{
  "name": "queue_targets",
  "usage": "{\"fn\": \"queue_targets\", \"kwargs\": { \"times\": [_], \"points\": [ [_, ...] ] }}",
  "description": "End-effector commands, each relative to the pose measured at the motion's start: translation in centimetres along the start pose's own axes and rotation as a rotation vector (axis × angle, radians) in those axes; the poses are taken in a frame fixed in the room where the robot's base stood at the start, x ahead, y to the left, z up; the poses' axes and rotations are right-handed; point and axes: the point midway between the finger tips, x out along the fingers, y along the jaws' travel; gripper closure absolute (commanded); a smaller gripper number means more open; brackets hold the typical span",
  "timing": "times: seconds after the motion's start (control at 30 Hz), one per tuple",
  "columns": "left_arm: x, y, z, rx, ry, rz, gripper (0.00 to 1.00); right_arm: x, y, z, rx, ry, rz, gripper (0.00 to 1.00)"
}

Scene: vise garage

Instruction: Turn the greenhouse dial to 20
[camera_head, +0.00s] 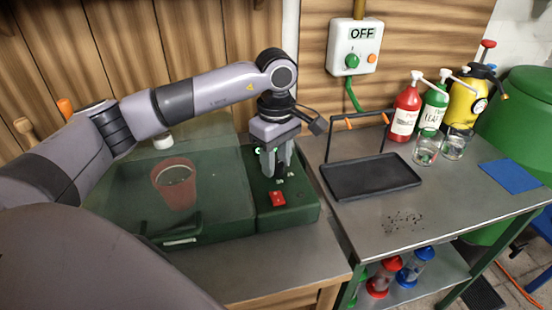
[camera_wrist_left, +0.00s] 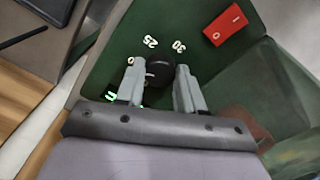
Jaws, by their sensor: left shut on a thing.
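The greenhouse (camera_head: 190,240) is a dark green base with a clear cover over a terracotta-coloured pot (camera_head: 176,188). Its control panel (camera_head: 302,213) is at the right end, with a red switch (camera_head: 278,198). My left gripper (camera_head: 272,172) points down at this panel and hides the dial in the head view. In the left wrist view, my left gripper (camera_wrist_left: 160,80) is shut on the black dial (camera_wrist_left: 160,71), one finger on each side. White 25 and 30 marks (camera_wrist_left: 165,44) show beside the dial; other marks are partly covered. The red switch (camera_wrist_left: 226,25) also shows there. My right gripper is not in view.
A black tray (camera_head: 370,178) with a raised handle stands on the metal table to the right. Several bottles (camera_head: 405,108), glass jars (camera_head: 427,150) and a yellow sprayer (camera_head: 466,100) stand behind it. A white OFF box (camera_head: 355,47) hangs on the wall.

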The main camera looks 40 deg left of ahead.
Motion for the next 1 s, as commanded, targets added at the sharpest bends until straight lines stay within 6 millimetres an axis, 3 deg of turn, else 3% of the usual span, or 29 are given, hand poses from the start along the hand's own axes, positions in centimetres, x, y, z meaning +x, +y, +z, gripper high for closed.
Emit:
{"fn": "queue_targets", "kwargs": {
  "times": [0.1,0.13,0.2,0.57,1.0],
  "points": [
    [-0.1,0.0,0.1,0.000,-0.002,0.002,0.93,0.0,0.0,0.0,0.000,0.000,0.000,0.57],
    [-0.1,0.0,0.1,0.000,-0.002,0.002,0.59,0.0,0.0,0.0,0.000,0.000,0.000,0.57],
    [-0.1,0.0,0.1,0.000,-0.002,0.002,0.37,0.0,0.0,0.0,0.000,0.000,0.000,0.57],
    [-0.5,0.1,0.0,-0.001,-0.001,0.003,0.37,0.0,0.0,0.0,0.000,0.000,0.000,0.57],
    [-6.6,0.1,0.0,-0.002,-0.001,0.003,0.37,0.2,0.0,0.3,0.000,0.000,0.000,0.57]
  ]
}}
